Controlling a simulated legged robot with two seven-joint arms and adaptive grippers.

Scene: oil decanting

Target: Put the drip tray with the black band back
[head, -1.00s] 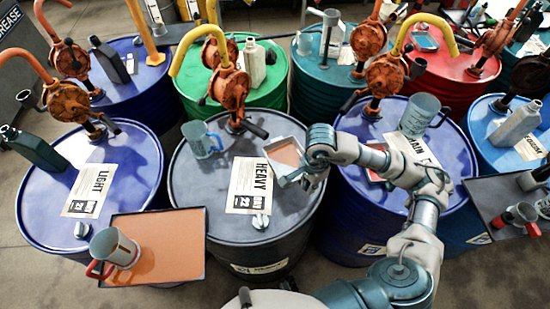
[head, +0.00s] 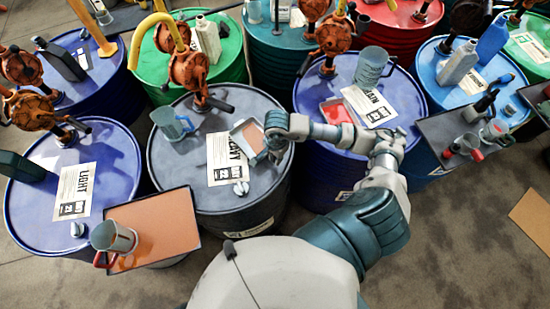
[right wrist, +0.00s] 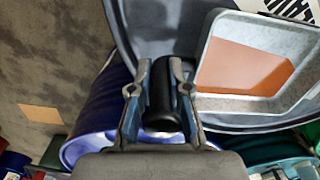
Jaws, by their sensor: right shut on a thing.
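The drip tray (head: 246,126) is a small grey square tray with orange-brown oil in it, at the right part of the HEAVY drum's dark top (head: 185,118). In the right wrist view the tray (right wrist: 300,103) shows at the right with its oil inside. My right gripper (head: 270,155) is at the tray's near right side. In the right wrist view the gripper (right wrist: 161,100) is shut on a black cylindrical grip (right wrist: 162,90) beside the tray; its join to the tray is hard to see. I cannot tell whether the tray touches the drum. My left gripper is not in view.
A HEAVY label (head: 224,172) and a blue mug (head: 167,122) are on the same drum. Another tray with red contents (head: 335,112) sits on the blue drum to the right. A large orange-brown tray (head: 165,225) with a mug (head: 113,237) stands at the front left.

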